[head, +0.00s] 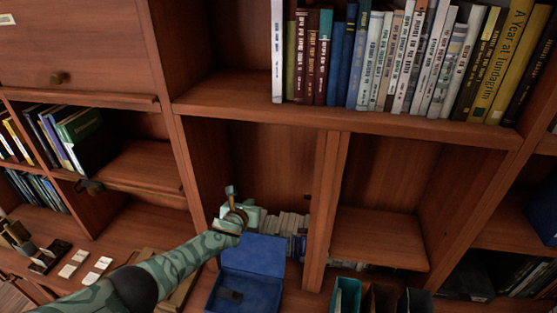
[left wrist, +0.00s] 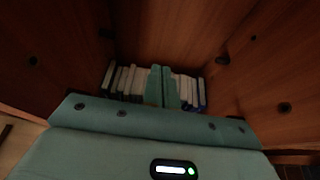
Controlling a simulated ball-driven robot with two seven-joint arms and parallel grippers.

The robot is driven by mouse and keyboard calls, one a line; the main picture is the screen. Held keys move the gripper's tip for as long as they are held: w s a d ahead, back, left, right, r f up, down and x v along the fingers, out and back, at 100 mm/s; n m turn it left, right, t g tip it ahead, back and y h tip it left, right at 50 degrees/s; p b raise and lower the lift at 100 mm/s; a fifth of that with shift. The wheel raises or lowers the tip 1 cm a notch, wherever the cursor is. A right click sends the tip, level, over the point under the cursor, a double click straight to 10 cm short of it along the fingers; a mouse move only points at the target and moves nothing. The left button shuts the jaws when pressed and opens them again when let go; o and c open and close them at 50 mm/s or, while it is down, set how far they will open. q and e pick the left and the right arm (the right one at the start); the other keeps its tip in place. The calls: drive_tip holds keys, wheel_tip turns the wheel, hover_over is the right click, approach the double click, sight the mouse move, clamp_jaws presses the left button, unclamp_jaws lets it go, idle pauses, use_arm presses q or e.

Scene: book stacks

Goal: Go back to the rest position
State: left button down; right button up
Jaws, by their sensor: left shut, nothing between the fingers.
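My left gripper (head: 236,212) reaches in from the left in the head view, in front of a lower shelf compartment (head: 255,155). In the left wrist view its two teal fingers (left wrist: 162,86) are together with nothing between them. A row of small pale books (head: 290,224) stands in the compartment behind the gripper; it also shows in the left wrist view (left wrist: 125,82). The gripper looks apart from the books, though the distance is hard to judge. My right gripper is not in view.
An open blue box (head: 254,254) lies below my left gripper. A long row of upright books (head: 385,60) fills the shelf above. Teal and dark holders (head: 346,295) stand at the bottom. Wooden dividers (head: 325,200) flank the compartment. The compartment to the right (head: 385,190) is mostly empty.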

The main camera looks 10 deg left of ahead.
use_arm(q)
drive_tip(key=s+d+f+n+g+y, duration=0.15)
drive_tip(key=s+d+n, duration=0.25)
drive_tip(key=s+n, duration=0.85)
drive_tip(key=s+a+r+n+g+y, duration=0.1)
drive_tip(key=s+a+r+n+g, duration=0.25)
drive_tip(key=s, duration=0.55)
drive_tip(key=s+a+r+n+y, duration=0.1)
drive_tip(key=s+a+r+n, duration=0.25)
drive_tip(key=s+n, duration=0.45)
drive_tip(key=s+a+r+n+g+y, duration=0.1)
drive_tip(key=s+a+r+n, duration=0.3)
drive_tip(key=s, duration=0.6)
drive_tip(key=s+d+f+n+g+h+b, duration=0.2)
drive_tip(key=f+b, duration=0.6)
drive_tip(key=f, duration=1.5)
drive_tip(key=s+d+f+g+h+b, duration=0.2)
drive_tip(key=f+b, duration=0.7)
drive_tip(key=f, duration=1.5)
drive_tip(key=s+f+n+g+b, duration=0.1)
drive_tip(key=s+f+b, duration=0.4)
drive_tip(key=s+f, duration=0.5)
drive_tip(key=s+f+n+g+b, duration=0.1)
drive_tip(key=s+f+b, duration=0.5)
drive_tip(key=s+f, duration=0.4)
wheel_tip(320, 180, down, 5)
drive_tip(key=shift+s+a+f+n+b, duration=0.2)
drive_tip(key=shift+a+n+b, duration=0.05)
drive_tip(key=shift+n+b, duration=0.05)
drive_tip(key=shift+g, duration=0.3)
